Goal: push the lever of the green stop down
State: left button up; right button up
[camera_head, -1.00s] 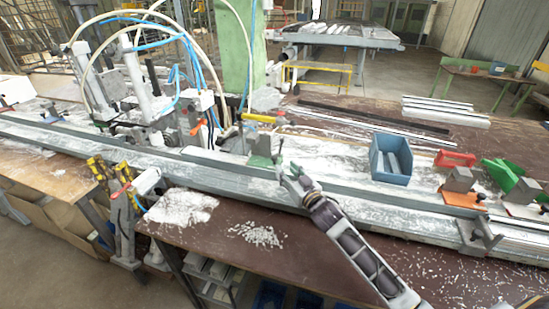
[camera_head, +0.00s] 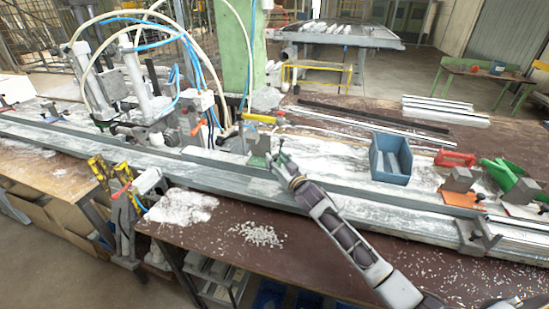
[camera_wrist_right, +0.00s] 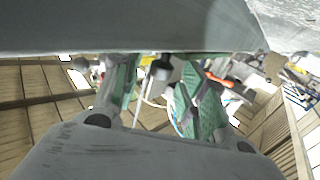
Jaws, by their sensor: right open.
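The green stop is a grey block (camera_head: 261,145) on a green base (camera_head: 256,161), standing on the long grey rail in the head view. My right gripper (camera_head: 279,158) is just right of the stop, very close to it. Whether it touches the lever cannot be told; the fingers cover that side. In the right wrist view, the right gripper (camera_wrist_right: 156,95) is open, its green-padded fingers apart. A dark knob (camera_wrist_right: 162,69) shows between them; I cannot tell if it is the lever's. A large grey surface fills the top of that view. My left gripper is not in view.
A blue bin (camera_head: 391,158) stands behind the rail to the right. An orange-based stop (camera_head: 460,188) and a red part (camera_head: 455,158) are further right. The clamp machine (camera_head: 150,95) with hoses stands on the left. White chips lie on the brown bench (camera_head: 330,250).

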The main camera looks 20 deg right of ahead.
jog(key=shift+w+a, duration=0.2)
jog(key=shift+w, duration=0.9)
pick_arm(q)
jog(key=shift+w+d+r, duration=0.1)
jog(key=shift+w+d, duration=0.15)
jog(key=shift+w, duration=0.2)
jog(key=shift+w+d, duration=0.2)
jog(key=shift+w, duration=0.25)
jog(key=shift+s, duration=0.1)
